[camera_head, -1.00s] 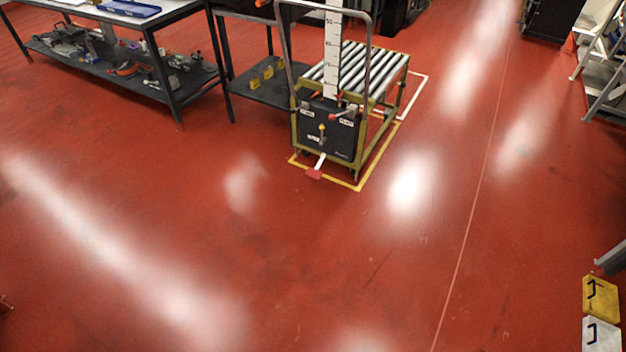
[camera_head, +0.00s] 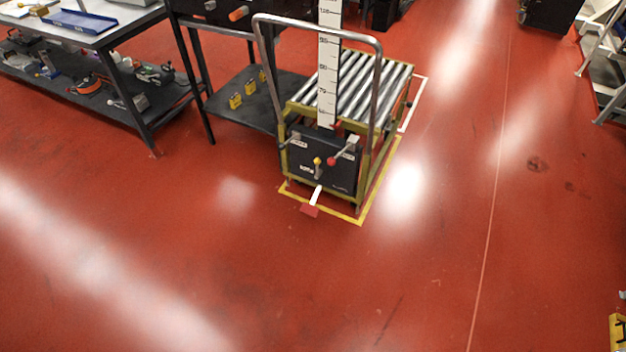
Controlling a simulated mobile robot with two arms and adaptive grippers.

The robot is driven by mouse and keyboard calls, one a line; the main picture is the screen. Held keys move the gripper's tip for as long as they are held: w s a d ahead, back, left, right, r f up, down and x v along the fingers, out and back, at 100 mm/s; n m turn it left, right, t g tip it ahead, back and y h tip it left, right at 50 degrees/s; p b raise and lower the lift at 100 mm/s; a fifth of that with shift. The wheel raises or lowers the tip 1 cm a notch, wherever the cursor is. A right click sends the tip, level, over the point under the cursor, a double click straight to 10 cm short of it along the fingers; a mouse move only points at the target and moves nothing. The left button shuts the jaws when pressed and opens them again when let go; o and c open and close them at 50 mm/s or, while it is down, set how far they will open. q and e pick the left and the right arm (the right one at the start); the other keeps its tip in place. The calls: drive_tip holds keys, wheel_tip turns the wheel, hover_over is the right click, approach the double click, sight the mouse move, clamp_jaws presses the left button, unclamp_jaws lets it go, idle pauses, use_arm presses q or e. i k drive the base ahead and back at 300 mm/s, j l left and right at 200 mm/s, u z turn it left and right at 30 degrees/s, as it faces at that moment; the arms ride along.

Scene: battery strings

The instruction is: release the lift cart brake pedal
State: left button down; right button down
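The lift cart (camera_head: 330,160) stands ahead of me inside a yellow floor outline. It has a grey push handle (camera_head: 317,24), a roller top (camera_head: 365,88), a height scale (camera_head: 328,65) and a dark front panel with a yellow-knobbed and a red-knobbed lever. The brake pedal (camera_head: 310,209) is a red plate on a white arm, sticking out low from the cart's front near the floor. I cannot tell from here whether it is pressed down or up. Neither of my grippers is in view.
A workbench (camera_head: 125,18) with tools on its lower shelf stands at the left. A dark shelf (camera_head: 255,102) with several yellow items adjoins the cart's left side. Metal steps (camera_head: 605,60) stand at the far right. The red floor (camera_head: 300,290) before the cart is clear.

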sight(308, 209)
drive_tip(key=i+u, duration=0.1)
drive_tip(key=i, duration=1.5)
